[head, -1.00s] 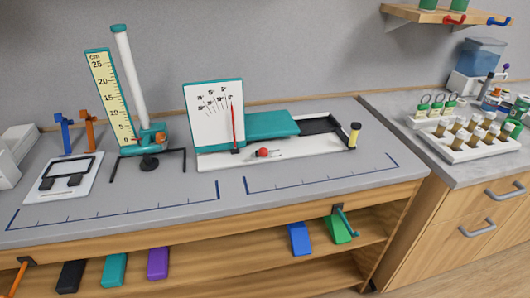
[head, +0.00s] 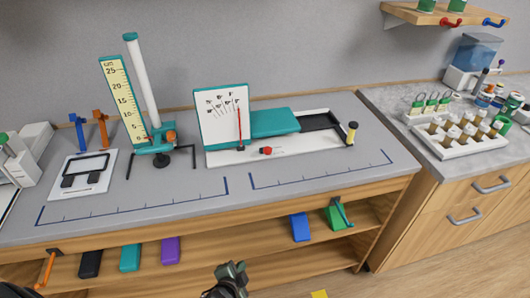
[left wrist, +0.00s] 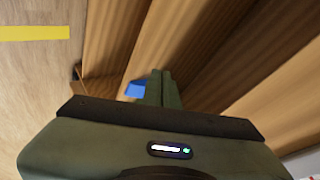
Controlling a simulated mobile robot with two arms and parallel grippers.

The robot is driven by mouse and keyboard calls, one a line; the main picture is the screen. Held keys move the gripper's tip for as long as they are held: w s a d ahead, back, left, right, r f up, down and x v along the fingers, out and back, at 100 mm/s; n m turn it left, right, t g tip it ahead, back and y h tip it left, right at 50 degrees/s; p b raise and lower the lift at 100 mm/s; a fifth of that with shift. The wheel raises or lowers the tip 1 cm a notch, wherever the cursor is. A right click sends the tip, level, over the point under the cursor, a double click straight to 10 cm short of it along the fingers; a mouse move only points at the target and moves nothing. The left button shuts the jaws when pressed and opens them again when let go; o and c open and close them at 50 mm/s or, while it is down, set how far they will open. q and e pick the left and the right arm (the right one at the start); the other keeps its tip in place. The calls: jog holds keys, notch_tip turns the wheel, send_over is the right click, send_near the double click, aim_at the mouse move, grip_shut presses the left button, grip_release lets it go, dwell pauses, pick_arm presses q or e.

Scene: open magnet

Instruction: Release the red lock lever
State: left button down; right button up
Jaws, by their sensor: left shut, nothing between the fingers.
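A small red knob (head: 266,151), which looks like the red lock lever, sits on the front of the white base of a bench device (head: 300,150). The device has a teal slide (head: 270,122) and a white scale board (head: 220,118) with a thin red pointer (head: 239,125). My left gripper (head: 232,272) is at the bottom of the head view, in front of and below the bench, well apart from the knob. Its fingers (left wrist: 157,86) are together and empty in the left wrist view. My right gripper is out of view.
The bench front edge (head: 200,225) and a shelf with coloured blocks (head: 130,257) lie between my gripper and the device. A height-scale stand (head: 122,98) stands left of the device. The bench top before the device is clear.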

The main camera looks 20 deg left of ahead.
pick_arm(q)
jog(key=w+r+t+p, duration=0.1)
jog(key=r, duration=0.6)
jog(key=w+a+r+m+t+y+p, duration=0.1)
jog(key=w+r, duration=0.1)
jog(key=r, duration=0.5)
jog(key=w+a+r+t+p, duration=0.1)
jog(key=w+r, duration=0.1)
jog(key=r, duration=0.5)
jog(key=shift+a+r+m+t+y, duration=0.2)
jog(key=shift+a+m+t+y, duration=0.1)
jog(key=shift+m, duration=0.1)
jog(key=w+d+r+m+t+h, duration=0.1)
jog(key=w+d+r+m+t, duration=0.2)
jog(key=w+r+m, duration=0.1)
jog(key=shift+d+r+m, duration=0.25)
jog(key=shift+r+m, duration=0.15)
jog(key=shift+m, duration=0.3)
